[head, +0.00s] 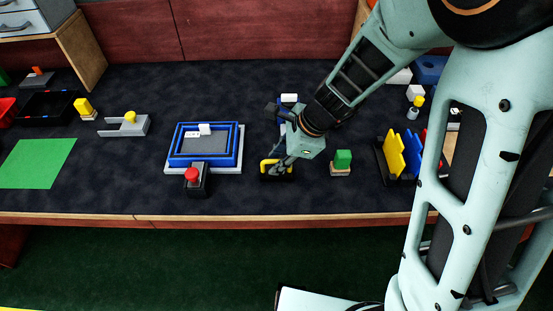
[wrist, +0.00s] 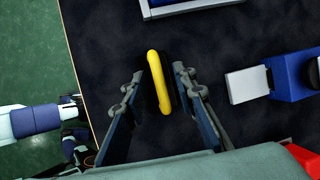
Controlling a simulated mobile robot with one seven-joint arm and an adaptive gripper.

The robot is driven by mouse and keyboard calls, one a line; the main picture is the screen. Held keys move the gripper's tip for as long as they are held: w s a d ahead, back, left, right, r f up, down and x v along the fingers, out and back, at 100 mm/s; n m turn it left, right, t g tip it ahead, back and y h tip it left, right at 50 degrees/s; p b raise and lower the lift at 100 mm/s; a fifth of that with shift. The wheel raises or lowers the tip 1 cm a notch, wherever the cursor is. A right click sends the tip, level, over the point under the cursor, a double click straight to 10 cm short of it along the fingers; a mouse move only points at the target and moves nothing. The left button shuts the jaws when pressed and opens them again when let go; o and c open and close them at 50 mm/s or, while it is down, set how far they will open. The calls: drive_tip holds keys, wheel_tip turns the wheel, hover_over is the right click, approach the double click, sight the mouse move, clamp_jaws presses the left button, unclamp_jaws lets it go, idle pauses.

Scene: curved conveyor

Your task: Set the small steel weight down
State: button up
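I cannot pick out the small steel weight for certain. A small grey cylinder (head: 412,113) stands at the right of the table, close to a yellow piece, and is too small to identify. My gripper (head: 279,166) is low over the table, at a black block with a yellow handle (head: 269,166). In the wrist view the yellow handle (wrist: 158,80) lies between the two fingers of my gripper (wrist: 160,92). The fingers are apart, with a gap showing beside the handle. I see nothing steel held between them.
A blue-rimmed tray (head: 205,165) is left of my gripper, with a red-buttoned box (head: 197,180) in front. A green mat (head: 38,163) lies far left.

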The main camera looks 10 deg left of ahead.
drive_tip(key=p+v, duration=0.3)
drive_tip(key=v, duration=0.8)
drive_tip(key=shift+d+r, duration=0.15)
drive_tip(key=shift+r, duration=0.05)
